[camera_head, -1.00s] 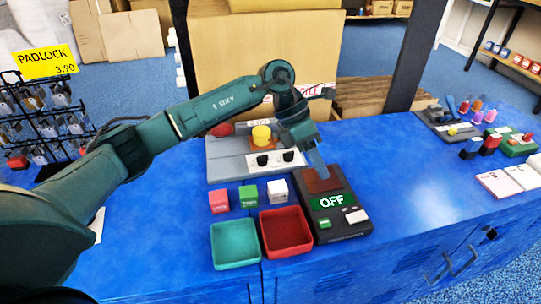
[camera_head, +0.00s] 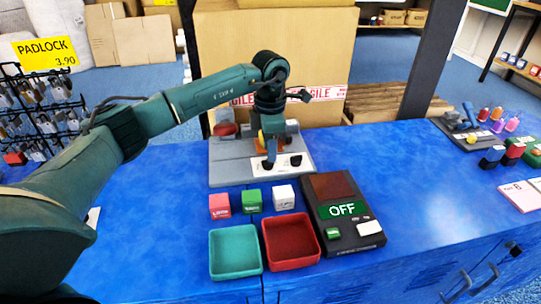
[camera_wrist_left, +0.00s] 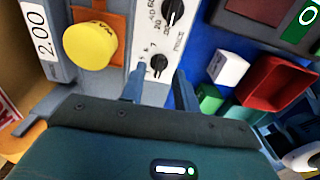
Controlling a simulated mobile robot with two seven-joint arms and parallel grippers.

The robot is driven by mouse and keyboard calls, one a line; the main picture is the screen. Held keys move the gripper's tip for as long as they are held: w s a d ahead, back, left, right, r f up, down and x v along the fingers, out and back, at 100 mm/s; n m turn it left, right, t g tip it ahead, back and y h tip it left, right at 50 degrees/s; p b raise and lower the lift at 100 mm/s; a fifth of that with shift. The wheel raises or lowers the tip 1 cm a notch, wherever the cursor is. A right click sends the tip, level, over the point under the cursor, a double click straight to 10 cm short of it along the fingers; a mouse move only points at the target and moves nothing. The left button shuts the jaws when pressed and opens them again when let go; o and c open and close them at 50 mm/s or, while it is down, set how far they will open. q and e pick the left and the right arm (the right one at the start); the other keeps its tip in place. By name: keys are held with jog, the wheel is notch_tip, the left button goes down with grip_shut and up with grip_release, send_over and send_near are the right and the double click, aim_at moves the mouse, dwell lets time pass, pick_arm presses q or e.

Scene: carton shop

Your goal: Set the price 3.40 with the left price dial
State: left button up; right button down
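The grey price machine (camera_head: 226,176) stands at the back of the blue counter, with a white dial panel. The right dial (camera_head: 296,160) is a black knob and shows clear. In the wrist view it is the upper knob (camera_wrist_left: 173,11). A sign (camera_wrist_left: 43,34) reads 2.00. My left gripper (camera_head: 269,164) points down at the left dial. In the wrist view its two fingers (camera_wrist_left: 161,74) are apart, with the knob between or just beyond their tips. My right gripper is not in view.
A yellow button (camera_wrist_left: 90,45) is beside the dial panel. In front stand pink (camera_head: 219,206), green (camera_head: 252,200) and white (camera_head: 284,197) cubes, a teal tray (camera_head: 234,273), a red tray (camera_head: 291,262) and a dark device reading OFF (camera_head: 345,236). A large carton (camera_head: 300,60) rises behind.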

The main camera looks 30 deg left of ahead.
pick_arm(q)
jog(key=shift+f, duration=1.3)
jog(key=shift+c, duration=0.3)
grip_shut()
